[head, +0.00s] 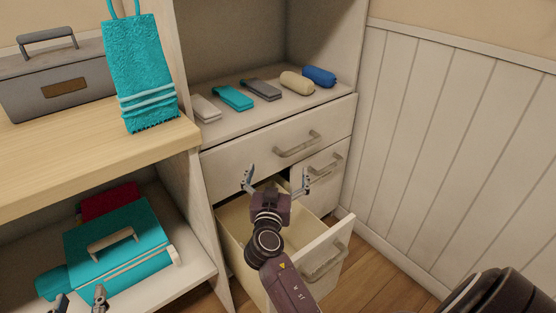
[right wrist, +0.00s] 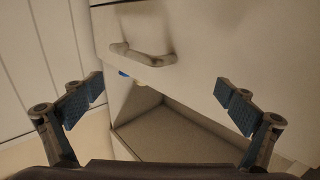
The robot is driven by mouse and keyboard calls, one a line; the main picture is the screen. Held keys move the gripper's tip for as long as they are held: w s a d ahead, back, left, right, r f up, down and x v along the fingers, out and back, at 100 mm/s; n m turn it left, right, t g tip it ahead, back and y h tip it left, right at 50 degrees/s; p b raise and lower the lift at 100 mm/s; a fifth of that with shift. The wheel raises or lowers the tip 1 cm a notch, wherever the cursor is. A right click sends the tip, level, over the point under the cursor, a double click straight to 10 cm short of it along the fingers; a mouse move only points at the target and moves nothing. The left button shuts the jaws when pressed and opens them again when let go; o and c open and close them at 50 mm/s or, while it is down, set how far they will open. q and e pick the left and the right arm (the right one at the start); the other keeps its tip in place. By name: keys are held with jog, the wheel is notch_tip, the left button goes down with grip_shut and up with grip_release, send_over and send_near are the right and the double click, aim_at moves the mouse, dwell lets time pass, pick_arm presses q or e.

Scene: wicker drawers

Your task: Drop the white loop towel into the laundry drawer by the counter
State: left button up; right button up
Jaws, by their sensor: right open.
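No white towel with a clear loop shows; an off-white folded cloth (head: 206,109) lies at the left end of the shelf, and I cannot tell whether it has a loop. The lower left drawer (head: 236,232) below the counter is pulled out, and the visible part of its inside looks bare. My right gripper (head: 277,180) is open and empty over this drawer, its fingers pointing towards the cabinet front. Its fingers also show apart in the right wrist view (right wrist: 160,88). My left gripper (head: 80,300) shows only its fingertips at the bottom left, apart, with nothing visible between them.
A teal loop towel (head: 146,75) hangs at the counter edge beside a grey toolbox (head: 60,80). Teal, grey, beige and blue cloths line the shelf (head: 240,128). A panelled wall (head: 440,150) bounds the right.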

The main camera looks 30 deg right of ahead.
notch_tip(320, 180, up, 5)
jog(key=shift+r, duration=0.15)
dwell(0.5)
